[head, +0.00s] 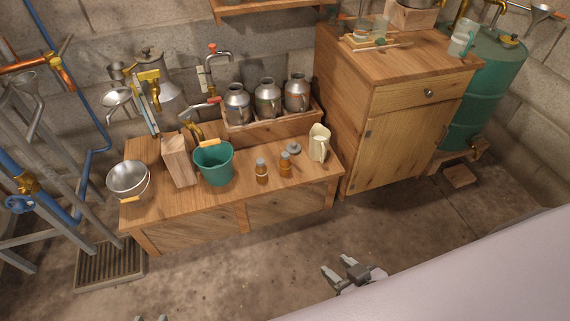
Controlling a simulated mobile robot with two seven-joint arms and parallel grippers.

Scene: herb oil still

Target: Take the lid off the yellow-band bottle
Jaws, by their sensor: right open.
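Two small amber bottles stand upright on the low wooden bench (220,202). The left bottle (261,172) and the right bottle (285,166) both have greyish tops. The bands are too small to tell which one is yellow. A grey round piece (294,149) is just behind the right bottle; I cannot tell what it is. My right gripper (338,272) is open and empty, in front of the bench and apart from both bottles. Only small grey tips of my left gripper (151,318) show at the bottom edge; its state is unclear.
A green bucket (214,165) stands left of the bottles and a cream jug (319,143) to their right. A wooden block (178,161) and a metal bowl (129,180) are farther left. Milk cans (268,98) stand behind. A cabinet (400,136) is at right. The floor in front is clear.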

